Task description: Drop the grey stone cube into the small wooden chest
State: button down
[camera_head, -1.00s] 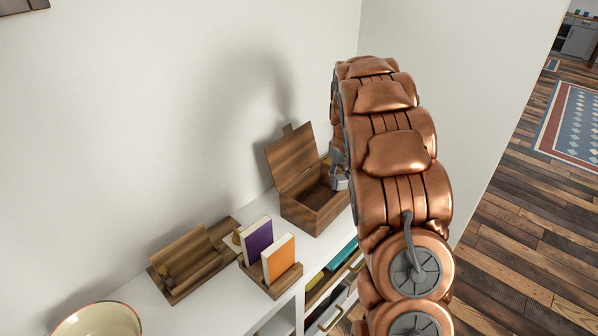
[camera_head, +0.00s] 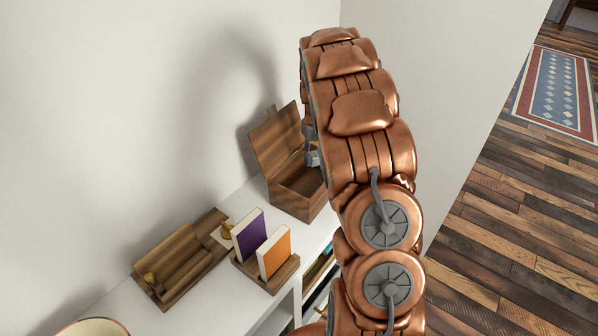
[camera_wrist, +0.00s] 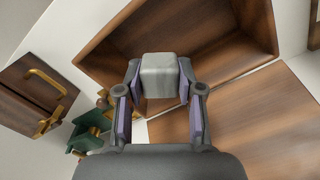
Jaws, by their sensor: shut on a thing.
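The grey stone cube (camera_wrist: 159,75) sits between the two fingers of my gripper (camera_wrist: 160,92) in the wrist view, and the gripper is shut on it. The small wooden chest (camera_head: 297,201) stands open on the white shelf, its lid tilted back toward the wall. In the head view my gripper (camera_head: 313,156) is at the chest's opening, partly hidden by my copper arm, and the arm also covers the chest's right side. In the wrist view the chest's wooden inside (camera_wrist: 110,52) lies behind the cube. I cannot tell how far below the cube the chest floor is.
A wooden stand with a purple book (camera_head: 249,236) and an orange book (camera_head: 274,253) is just in front of the chest. A wooden holder (camera_head: 176,268) lies to the left. A pale bowl (camera_head: 92,327) is at the bottom left. The wall is close behind.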

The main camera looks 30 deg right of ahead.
jog(key=shift+f, duration=1.1)
jog(key=c, duration=0.7)
grip_release()
jog(key=shift+o, duration=0.2)
jog(key=shift+r, duration=0.1)
notch_tip(320, 180, up, 12)
jog(key=shift+f, duration=0.1)
